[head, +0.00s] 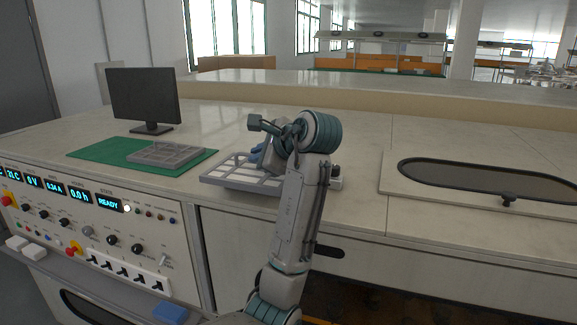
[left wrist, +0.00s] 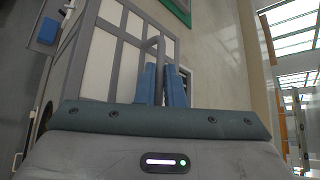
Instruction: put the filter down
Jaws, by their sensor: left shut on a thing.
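The filter, a grey frame with white panels (head: 216,178), is at the counter's front edge in the head view. It also fills the upper left of the left wrist view (left wrist: 107,53). My left gripper (head: 257,154) is over it, with blue fingers shut on a thin grey upright handle (left wrist: 154,48) of the filter. The fingers also show in the left wrist view (left wrist: 162,84). My arm hides the filter's right part. I cannot tell whether the filter touches the counter. My right gripper is not in view.
A green mat (head: 90,154) holds another grey grid (head: 165,154) to the left, with a monitor (head: 143,97) behind. A control panel (head: 110,235) is at lower left. A dark oval recess (head: 480,177) lies at the right. The counter between is clear.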

